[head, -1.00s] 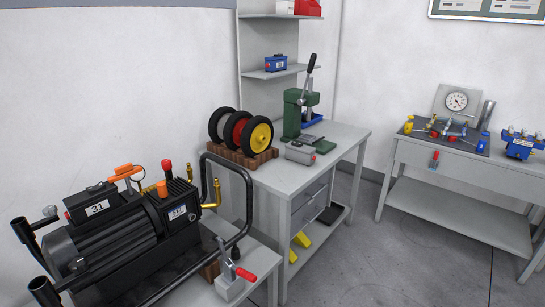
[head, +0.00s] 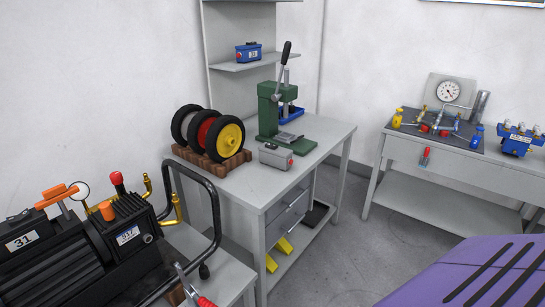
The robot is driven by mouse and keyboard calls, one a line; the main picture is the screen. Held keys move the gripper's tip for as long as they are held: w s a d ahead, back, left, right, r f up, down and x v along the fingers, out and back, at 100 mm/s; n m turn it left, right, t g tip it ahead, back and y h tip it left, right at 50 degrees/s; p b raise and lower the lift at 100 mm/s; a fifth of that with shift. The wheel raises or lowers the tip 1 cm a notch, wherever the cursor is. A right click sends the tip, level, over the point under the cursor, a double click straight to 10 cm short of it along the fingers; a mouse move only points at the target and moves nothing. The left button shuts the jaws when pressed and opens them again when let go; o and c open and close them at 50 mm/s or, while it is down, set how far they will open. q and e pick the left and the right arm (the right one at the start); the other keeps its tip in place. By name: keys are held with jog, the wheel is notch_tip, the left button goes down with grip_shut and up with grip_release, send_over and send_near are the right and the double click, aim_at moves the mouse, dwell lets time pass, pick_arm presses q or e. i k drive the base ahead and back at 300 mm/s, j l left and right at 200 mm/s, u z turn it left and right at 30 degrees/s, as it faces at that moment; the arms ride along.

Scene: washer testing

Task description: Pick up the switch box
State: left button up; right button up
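A small grey box (head: 275,157) with a red button on its end sits on the top of the middle workbench (head: 318,150), near its front edge. It is the likeliest switch box. A blue box (head: 249,53) with a white label and a red spot on its end stands on the wall shelf (head: 266,66) above; I cannot tell its function. Neither gripper is in view, and nothing touches the grey box.
Wheels on a wooden stand (head: 226,162) are left of the grey box, and a green lever press (head: 269,112) is behind it. A black machine (head: 75,255) with a bent tube frame fills the lower left. Grey floor (head: 375,225) is clear between the benches.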

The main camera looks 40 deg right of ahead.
aim_at(275, 156)
jog(key=i+l+u, duration=0.15)
jog(key=l, duration=0.2)
jog(key=l+u, duration=0.1)
jog(key=l, duration=0.25)
jog(key=i+l+u, duration=0.15)
jog(key=l, duration=0.2)
jog(key=i+l, duration=0.1)
jog(key=l, duration=0.45)
jog(key=i+l+u, duration=0.1)
jog(key=l, duration=0.45)
jog(key=i+l, duration=0.1)
jog(key=l, duration=0.45)
jog(key=i+l+u, duration=0.1)
jog(key=l, duration=0.45)
